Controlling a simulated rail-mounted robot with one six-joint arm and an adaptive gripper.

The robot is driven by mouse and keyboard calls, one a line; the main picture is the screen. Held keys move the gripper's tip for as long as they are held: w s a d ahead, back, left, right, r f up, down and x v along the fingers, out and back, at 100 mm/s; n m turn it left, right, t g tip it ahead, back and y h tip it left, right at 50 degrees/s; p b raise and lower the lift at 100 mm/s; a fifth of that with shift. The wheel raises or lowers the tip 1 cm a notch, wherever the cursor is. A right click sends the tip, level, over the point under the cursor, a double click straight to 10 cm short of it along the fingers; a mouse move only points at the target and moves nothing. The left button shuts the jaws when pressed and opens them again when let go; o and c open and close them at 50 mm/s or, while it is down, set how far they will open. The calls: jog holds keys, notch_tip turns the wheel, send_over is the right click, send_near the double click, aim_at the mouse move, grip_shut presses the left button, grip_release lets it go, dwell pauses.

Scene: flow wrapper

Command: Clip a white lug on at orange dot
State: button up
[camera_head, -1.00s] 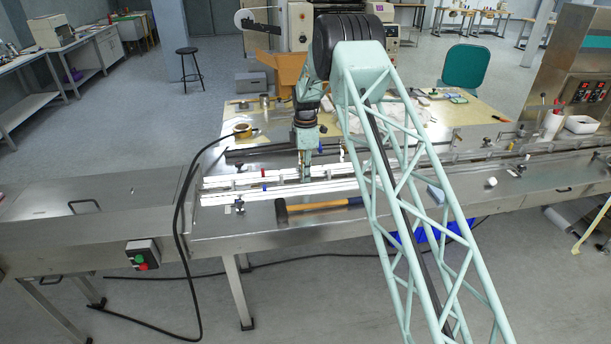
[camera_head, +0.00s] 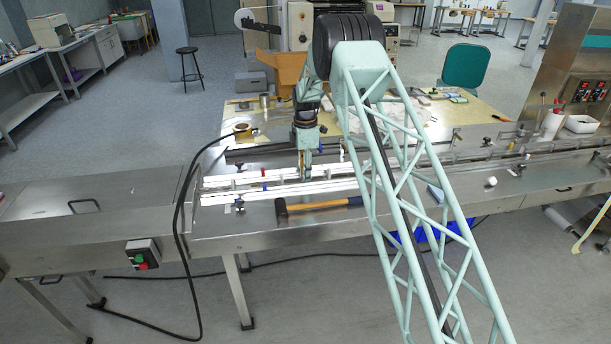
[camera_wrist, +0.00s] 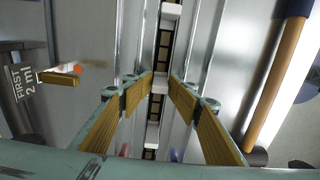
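My gripper (camera_wrist: 161,77) points down over the conveyor in the middle of the wrist view; it also shows in the head view (camera_head: 305,178). Its two tan-padded fingers close in on either side of a white lug (camera_wrist: 160,84), with almost no gap at the tips. The lug lies in line with the dark chain (camera_wrist: 164,48) in the narrow slot. Another white lug (camera_wrist: 170,11) is farther up the chain, and one (camera_wrist: 153,133) nearer. An orange-red spot (camera_wrist: 78,69) shows at the left, beside a blurred small piece. I cannot tell an orange dot on the chain.
A hammer (camera_head: 318,205) with a wooden handle lies on the steel deck in front of the rails; its handle (camera_wrist: 278,80) runs along the right of the wrist view. White guide rails (camera_head: 235,196) flank the slot.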

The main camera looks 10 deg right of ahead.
jog(key=shift+r, duration=4)
